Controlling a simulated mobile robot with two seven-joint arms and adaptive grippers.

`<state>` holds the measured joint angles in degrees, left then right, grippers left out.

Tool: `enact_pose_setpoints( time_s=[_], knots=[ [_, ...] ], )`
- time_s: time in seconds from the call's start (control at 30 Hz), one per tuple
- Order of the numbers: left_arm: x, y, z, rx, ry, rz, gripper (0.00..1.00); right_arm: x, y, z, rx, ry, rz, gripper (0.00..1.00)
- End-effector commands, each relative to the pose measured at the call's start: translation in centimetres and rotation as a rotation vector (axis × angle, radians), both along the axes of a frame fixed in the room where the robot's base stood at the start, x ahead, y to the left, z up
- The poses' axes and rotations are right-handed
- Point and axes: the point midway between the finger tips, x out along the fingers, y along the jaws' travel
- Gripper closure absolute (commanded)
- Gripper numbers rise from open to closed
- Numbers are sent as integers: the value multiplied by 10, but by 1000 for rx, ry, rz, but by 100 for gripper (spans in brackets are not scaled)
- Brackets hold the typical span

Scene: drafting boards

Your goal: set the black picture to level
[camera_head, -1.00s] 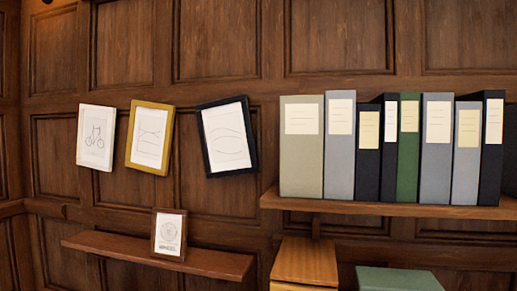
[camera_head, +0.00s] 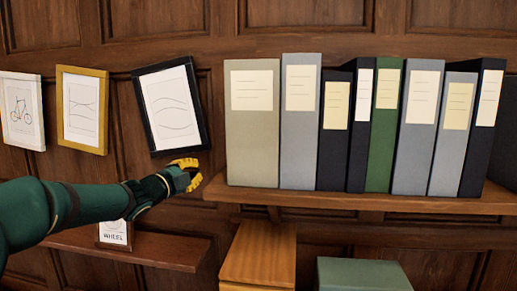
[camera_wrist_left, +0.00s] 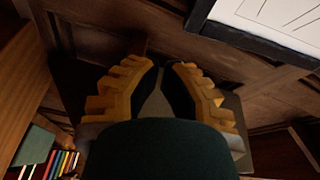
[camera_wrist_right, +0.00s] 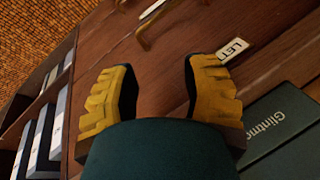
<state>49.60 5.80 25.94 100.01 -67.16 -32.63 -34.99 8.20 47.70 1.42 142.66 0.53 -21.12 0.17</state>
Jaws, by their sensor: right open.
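The black picture (camera_head: 174,107), a black frame around a white sheet with curved lines, hangs tilted on the wall, its right side higher than its left. Its lower edge also shows at the upper right of the left wrist view (camera_wrist_left: 245,38). My left gripper (camera_head: 188,172) is just below the picture's lower right part; its fingertips are drawn together, with nothing seen between them. In the left wrist view the fingers (camera_wrist_left: 161,70) look apart from the frame. My right gripper (camera_wrist_right: 160,85) is open and empty, out of the head view.
A shelf (camera_head: 330,204) with several binders lies close to the right. My left arm partly hides a small framed picture (camera_head: 113,232) on the low ledge (camera_head: 165,251).

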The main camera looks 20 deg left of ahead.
Motion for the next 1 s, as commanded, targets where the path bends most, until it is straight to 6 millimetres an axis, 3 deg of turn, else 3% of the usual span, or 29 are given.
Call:
enact_pose_setpoints(
  time_s=[0.03,0.13,0.27,0.7,1.0],
  knots=[
    [-4,5,13,45,-16,7,100,0,0,2,1,-1,1,53],
    [-4,6,23,87,-28,7,100,0,0,2,1,0,1,53],
    [8,5,23,88,-28,5,100,0,0,4,1,1,0,53],
    [75,-3,27,84,-28,4,100,-1,-1,17,3,0,1,53],
    [93,-4,27,85,-27,6,100,-1,-1,21,4,0,1,53]
  ],
)
